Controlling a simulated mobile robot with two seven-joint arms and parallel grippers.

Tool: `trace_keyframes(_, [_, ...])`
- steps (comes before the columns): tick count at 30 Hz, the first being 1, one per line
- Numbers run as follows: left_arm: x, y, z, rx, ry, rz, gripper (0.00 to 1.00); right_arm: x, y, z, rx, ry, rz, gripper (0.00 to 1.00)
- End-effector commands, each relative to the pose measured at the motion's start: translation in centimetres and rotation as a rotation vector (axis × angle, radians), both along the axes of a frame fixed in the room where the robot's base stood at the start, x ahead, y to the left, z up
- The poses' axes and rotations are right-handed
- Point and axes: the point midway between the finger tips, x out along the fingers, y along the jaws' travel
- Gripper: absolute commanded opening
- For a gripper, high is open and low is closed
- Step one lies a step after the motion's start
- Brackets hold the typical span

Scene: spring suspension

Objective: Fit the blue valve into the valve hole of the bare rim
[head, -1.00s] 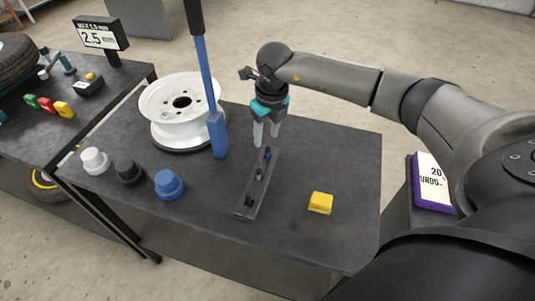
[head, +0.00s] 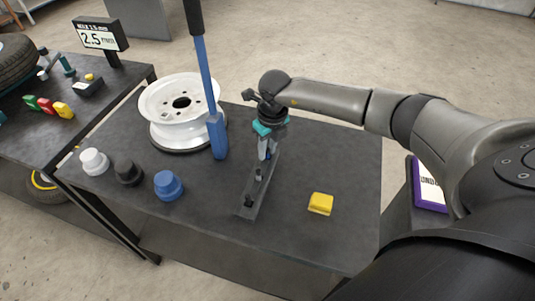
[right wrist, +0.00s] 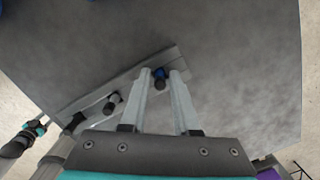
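The blue valve (right wrist: 159,74) stands at one end of a narrow dark rack (right wrist: 88,101), which also lies on the table in the head view (head: 246,207). My right gripper (head: 267,152) is lowered over that end of the rack. In the right wrist view its fingers (right wrist: 160,77) are apart, with the blue valve between their tips and no clear contact. The fingers partly hide the valve in the head view. The bare white rim (head: 152,108) lies flat at the table's back left; its valve hole is too small to make out.
A blue post with a black grip (head: 217,133) stands between rim and rack. White (head: 94,161), black (head: 128,171) and blue (head: 168,185) knobs line the front left. A yellow block (head: 320,203) sits right of the rack. Two dark valves stand farther along the rack.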

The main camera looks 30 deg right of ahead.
Motion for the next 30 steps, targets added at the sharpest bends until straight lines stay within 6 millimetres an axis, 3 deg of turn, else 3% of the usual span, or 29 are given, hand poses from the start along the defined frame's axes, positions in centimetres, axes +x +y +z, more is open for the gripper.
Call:
trace_keyframes(1, [0.0, 0.0, 0.0, 0.000, 0.000, 0.000, 0.50, 0.0, 0.0, 0.0, 0.000, 0.000, 0.000, 0.23])
trace_keyframes(7, [0.0, 0.0, 0.0, 0.000, 0.000, 0.000, 0.50, 0.0, 0.0, 0.0, 0.000, 0.000, 0.000, 0.00])
trace_keyframes(23, [0.0, 0.0, 0.0, 0.000, 0.001, -0.001, 0.50, 0.0, 0.0, 0.1, 0.000, -0.001, -0.001, 0.00])
trace_keyframes(30, [-0.1, 0.0, 0.2, 0.000, 0.001, -0.001, 0.50, 0.1, -0.1, 1.4, -0.001, -0.003, -0.001, 0.00])
